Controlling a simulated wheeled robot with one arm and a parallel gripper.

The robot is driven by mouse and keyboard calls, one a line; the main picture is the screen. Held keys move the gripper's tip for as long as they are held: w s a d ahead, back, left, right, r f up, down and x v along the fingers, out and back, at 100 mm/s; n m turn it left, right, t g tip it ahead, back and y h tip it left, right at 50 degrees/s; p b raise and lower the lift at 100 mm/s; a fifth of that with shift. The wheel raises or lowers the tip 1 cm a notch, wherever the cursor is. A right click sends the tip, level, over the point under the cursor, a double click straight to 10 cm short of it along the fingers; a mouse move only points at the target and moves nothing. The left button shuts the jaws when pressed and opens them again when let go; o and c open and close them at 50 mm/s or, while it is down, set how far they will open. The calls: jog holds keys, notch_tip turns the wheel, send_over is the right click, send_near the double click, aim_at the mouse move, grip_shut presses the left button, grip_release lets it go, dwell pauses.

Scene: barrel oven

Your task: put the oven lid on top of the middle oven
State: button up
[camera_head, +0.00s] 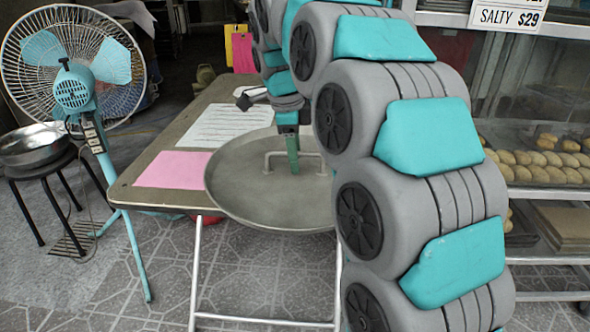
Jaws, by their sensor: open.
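The oven lid (240,188) is a large round grey metal disc with a bar handle (273,156) on top. It lies on the table and its near edge sticks out past the table's front edge. My gripper (293,170) is pointed down over the lid, at the handle. Its jaws are open, and a green finger shows in front of the bar. I cannot tell whether the finger touches the handle. My arm hides the lid's right side. The middle oven is not visible in this view.
The table (130,185) holds a pink sheet (172,169) and a white printed sheet (228,125). A fan (75,90) and a stool with a metal bowl (32,146) stand at left. Bread shelves (545,193) stand at right. Tiled floor (100,270) is clear in front.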

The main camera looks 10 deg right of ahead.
jog(key=shift+c, duration=0.3)
grip_shut()
dwell(1.1)
